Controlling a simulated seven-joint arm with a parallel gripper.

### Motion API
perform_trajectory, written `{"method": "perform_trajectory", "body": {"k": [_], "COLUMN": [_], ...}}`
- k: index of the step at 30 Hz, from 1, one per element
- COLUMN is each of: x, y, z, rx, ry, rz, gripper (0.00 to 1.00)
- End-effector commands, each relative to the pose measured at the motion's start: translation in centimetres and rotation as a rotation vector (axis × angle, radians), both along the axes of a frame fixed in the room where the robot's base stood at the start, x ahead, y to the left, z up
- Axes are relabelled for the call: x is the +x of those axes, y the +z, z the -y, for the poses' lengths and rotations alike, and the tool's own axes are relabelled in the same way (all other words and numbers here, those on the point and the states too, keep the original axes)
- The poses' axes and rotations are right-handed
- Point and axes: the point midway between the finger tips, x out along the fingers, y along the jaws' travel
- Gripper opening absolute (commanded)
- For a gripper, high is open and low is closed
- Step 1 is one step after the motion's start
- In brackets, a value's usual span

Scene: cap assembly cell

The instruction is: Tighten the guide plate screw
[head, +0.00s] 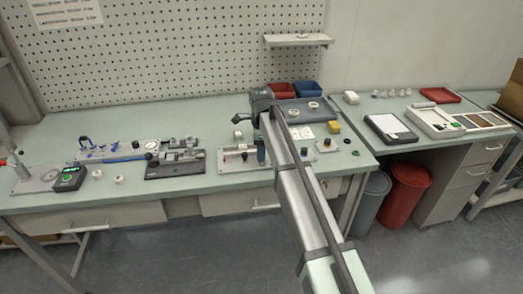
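My arm rises from the lower right to the back of the bench. Its dark end (240,118) points down and left there; the fingers are too small to tell open from shut. A dark fixture (174,165) with grey metal blocks sits left of the arm; the guide plate and its screw cannot be made out. A light base plate (238,160) with small knobs lies partly behind my arm. A blue-handled tool (122,159) lies left of the dark fixture.
A device with a green display (70,178) stands at the left on the bench (215,188). Red (281,90) and blue (306,89) bins stand at the back. A grey tray (321,116) holds round parts. A second bench on the right carries a scale-like device (391,128).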

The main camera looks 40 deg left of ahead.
Motion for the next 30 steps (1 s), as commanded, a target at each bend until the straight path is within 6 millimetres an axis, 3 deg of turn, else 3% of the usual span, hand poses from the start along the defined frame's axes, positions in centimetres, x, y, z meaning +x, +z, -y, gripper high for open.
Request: {"method": "perform_trajectory", "body": {"k": [7,11,24,30], "x": [0.0,0.0,0.1,0.1], "y": [0.2,1.4,9.6,12.4], "z": [0.0,0.0,-0.1,-0.1], "rx": [0.000,0.000,0.001,0.001], "ry": [0.000,0.000,0.000,0.000], "rz": [0.000,0.000,0.002,0.001], "gripper": [0.50,0.50,0.50,0.50]}}
